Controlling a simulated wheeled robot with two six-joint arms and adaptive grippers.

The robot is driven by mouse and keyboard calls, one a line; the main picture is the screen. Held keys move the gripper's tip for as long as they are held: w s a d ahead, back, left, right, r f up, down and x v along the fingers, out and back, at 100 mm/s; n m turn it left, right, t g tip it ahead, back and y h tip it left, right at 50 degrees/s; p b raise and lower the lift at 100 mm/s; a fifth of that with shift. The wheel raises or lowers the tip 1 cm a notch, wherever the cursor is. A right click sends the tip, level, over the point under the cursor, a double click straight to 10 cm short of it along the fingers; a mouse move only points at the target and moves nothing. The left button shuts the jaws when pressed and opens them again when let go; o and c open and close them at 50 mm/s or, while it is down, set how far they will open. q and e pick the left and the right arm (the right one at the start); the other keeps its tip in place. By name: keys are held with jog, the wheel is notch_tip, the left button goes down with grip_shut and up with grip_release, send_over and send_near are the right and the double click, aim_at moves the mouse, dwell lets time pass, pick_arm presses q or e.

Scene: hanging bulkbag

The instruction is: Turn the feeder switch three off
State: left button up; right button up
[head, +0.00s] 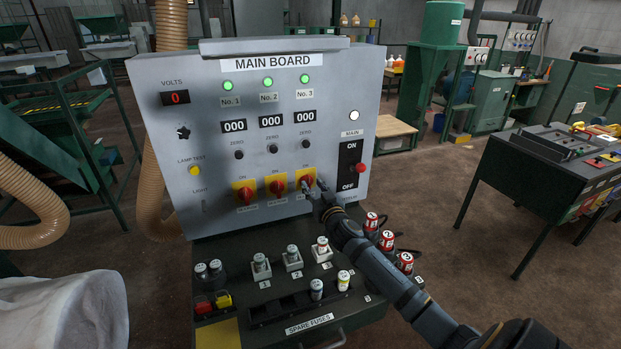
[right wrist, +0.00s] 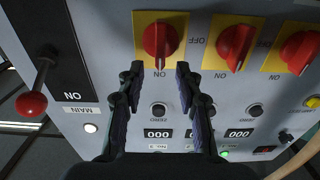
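The third feeder switch (head: 307,179) is a red rotary knob on a yellow plate, the rightmost of three on the grey main board. In the right wrist view, which is turned over, the third switch (right wrist: 160,40) has its handle pointing to ON, with OFF at the side. My right gripper (head: 314,189) is at this switch and partly covers its plate. In the wrist view my right gripper (right wrist: 160,70) is open, one finger to each side of the handle's end, with gaps visible. My left gripper is not in view.
Switches two (head: 277,187) and one (head: 245,193) sit left of it, close by. The red-knobbed main lever (head: 360,168) is just right. Three green lamps (head: 268,82) are lit.

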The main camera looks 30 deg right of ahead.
aim_at(308, 183)
jog(key=shift+r+p+x, duration=0.2)
jog(key=shift+p+x, duration=0.15)
jog(key=shift+x, duration=0.8)
jog(key=shift+w+f, duration=0.15)
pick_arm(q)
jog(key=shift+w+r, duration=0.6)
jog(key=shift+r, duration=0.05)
pick_arm(e)
grip_shut()
